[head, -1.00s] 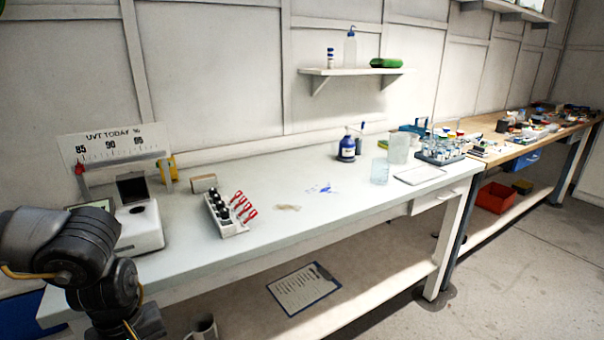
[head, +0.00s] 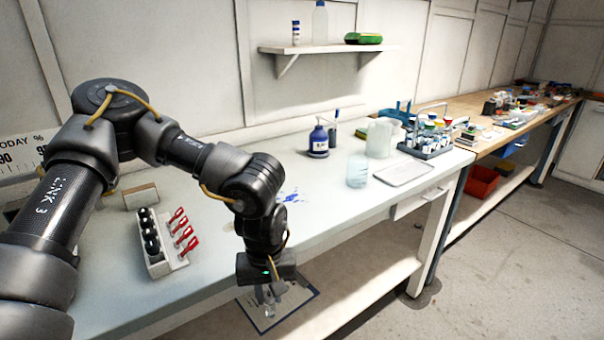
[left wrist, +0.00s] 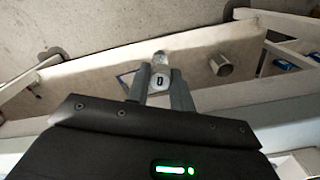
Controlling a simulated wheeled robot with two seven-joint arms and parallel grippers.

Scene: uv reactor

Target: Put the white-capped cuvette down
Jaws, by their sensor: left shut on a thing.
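My left gripper (head: 268,298) hangs pointing down just in front of the bench's front edge, over the lower shelf. In the left wrist view its two fingers (left wrist: 160,90) are shut on the white-capped cuvette (left wrist: 160,78). The white cap bears a dark mark and sits between the fingers, with a clear part showing beyond it. In the head view the held cuvette is small and hard to make out. A rack (head: 428,150) with several capped cuvettes, some yellow and red, stands at the bench's right end. My right gripper is not in view.
A white block (head: 158,262) with black-topped vials and red clips stands left of my gripper. A blue bottle (head: 318,142), a beaker (head: 357,172) and a pale tray (head: 403,173) stand farther right. A clipboard (head: 300,312) lies on the lower shelf. The bench's middle is mostly clear.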

